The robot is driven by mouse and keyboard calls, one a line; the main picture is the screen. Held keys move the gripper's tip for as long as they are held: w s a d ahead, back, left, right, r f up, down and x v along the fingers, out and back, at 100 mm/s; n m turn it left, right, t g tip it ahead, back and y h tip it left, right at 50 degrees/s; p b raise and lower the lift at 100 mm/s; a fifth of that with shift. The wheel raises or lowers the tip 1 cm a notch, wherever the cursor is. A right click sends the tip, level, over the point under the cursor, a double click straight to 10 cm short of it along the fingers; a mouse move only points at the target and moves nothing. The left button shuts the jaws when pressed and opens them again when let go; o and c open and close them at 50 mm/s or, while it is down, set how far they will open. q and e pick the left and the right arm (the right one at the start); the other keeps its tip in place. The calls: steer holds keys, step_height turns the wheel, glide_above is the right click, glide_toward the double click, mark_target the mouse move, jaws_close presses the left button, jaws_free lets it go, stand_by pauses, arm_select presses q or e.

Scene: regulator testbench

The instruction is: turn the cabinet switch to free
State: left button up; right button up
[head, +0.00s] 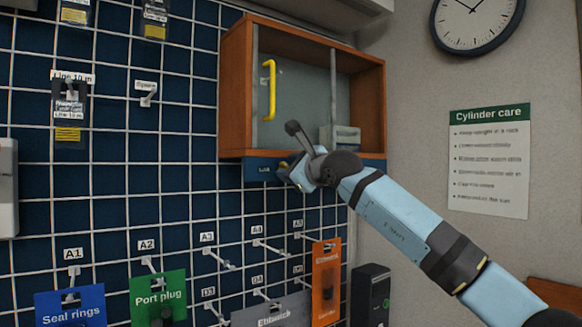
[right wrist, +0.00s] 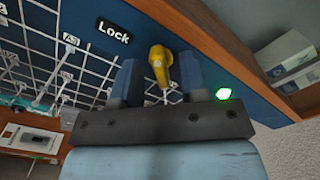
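In the right wrist view the yellow switch knob (right wrist: 159,62) stands beside a label reading "Lock" (right wrist: 114,31). My right gripper (head: 290,171) is at the strip. In the right wrist view its blue fingers (right wrist: 162,82) are open on either side of the knob, with visible gaps. My left gripper is out of view.
A grid wall (head: 120,190) with hooks and hanging packets is left of and below the cabinet. A pale box (head: 346,138) sits inside the cabinet. A "Cylinder care" sign (head: 490,160) and a clock (head: 475,18) are on the right wall.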

steer(key=shift+c, duration=0.2)
jaws_close()
